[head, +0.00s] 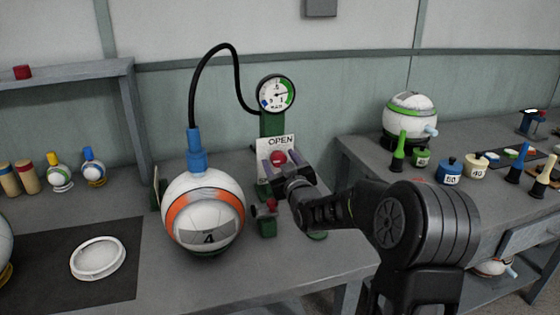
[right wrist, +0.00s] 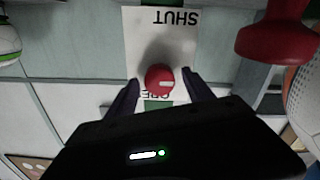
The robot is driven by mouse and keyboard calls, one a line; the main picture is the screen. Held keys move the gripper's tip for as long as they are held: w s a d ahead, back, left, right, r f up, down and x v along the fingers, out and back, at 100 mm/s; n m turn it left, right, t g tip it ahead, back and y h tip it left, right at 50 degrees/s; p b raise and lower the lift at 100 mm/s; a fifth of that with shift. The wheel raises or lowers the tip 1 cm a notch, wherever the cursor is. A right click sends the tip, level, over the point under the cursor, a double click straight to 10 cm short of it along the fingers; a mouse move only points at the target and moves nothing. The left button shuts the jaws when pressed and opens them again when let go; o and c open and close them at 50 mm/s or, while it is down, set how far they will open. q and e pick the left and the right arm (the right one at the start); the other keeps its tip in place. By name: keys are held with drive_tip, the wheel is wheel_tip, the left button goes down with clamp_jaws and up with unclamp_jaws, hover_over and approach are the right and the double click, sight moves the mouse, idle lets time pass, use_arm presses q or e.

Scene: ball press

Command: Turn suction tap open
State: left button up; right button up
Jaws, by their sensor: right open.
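The suction tap is a round red knob (head: 277,158) on a white plate (head: 275,142) lettered OPEN in the head view, below a dial gauge. In the right wrist view the red knob (right wrist: 160,80) carries a pale mark pointing right. The plate there (right wrist: 160,48) reads SHUT above the knob and OPEN below it, upside down. My right gripper (head: 280,160) is open at the tap. In the right wrist view its fingers (right wrist: 160,79) stand on either side of the knob with visible gaps. My left gripper is not in view.
A white and orange ball (head: 204,214) marked 4 stands left of the tap, with a blue fitting and black hose up to the gauge (head: 276,94). Weights and another ball (head: 410,115) occupy the right bench.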

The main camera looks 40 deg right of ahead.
clamp_jaws()
idle(0.8)
